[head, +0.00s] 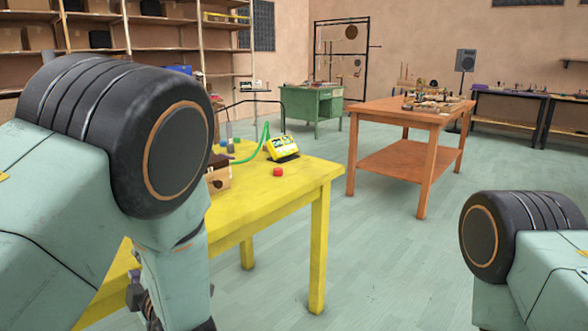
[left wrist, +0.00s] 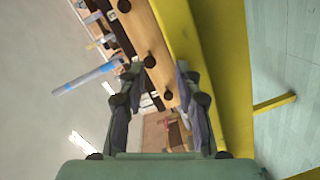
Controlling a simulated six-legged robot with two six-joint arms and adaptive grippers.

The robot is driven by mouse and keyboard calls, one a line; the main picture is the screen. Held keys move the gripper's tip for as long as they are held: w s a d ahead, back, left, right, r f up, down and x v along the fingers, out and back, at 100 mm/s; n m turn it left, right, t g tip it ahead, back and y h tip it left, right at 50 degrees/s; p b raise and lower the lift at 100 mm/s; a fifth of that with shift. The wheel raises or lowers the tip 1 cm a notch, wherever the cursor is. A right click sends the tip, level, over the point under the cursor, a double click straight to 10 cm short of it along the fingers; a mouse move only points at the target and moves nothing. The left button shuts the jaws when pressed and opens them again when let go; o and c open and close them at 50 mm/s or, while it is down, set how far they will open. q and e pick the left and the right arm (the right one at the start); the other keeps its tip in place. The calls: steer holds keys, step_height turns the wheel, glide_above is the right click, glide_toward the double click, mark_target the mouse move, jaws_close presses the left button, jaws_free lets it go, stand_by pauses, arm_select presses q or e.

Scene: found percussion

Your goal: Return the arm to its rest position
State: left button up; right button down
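My left arm fills the left side of the head view, bent down beside the yellow table (head: 285,190). Its dark gripper (head: 145,300) shows only in part at the bottom, partly behind my own arm link. In the left wrist view the two fingers of the left gripper (left wrist: 157,85) stand apart, with nothing held between them. The yellow table (left wrist: 235,85) runs along the right of that tilted view, beyond the fingers. My right arm shows at the lower right of the head view; its gripper is out of view.
On the yellow table are a yellow device (head: 282,148), a red button-like piece (head: 278,172), a green cable (head: 247,156) and a wooden box (head: 217,173). An orange wooden table (head: 392,113) and a green desk (head: 312,104) stand farther back. Floor between the arms is clear.

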arm_select(q)
steer(key=s+d+f+m+g+h+p, duration=0.1)
steer(key=s+d+f+m+g+h, duration=0.1)
steer(key=s+f+m+h, duration=0.45)
steer(key=s+d+f+m+g+h+p, duration=0.15)
steer(key=s+f+m, duration=0.25)
steer(key=f+m, duration=0.55)
steer(key=s+d+f+m+g+h+p, duration=0.1)
steer(key=s+g, duration=0.3)
steer(key=s, duration=0.9)
steer(key=s+d+f+m+g+h+p, duration=0.2)
steer(key=s+f+m+g+p, duration=0.1)
steer(key=s, duration=1)
steer(key=shift+s+d+f+m+g, duration=0.15)
steer(key=shift+s+f+m+g, duration=0.2)
steer(key=shift+f+m+g, duration=0.35)
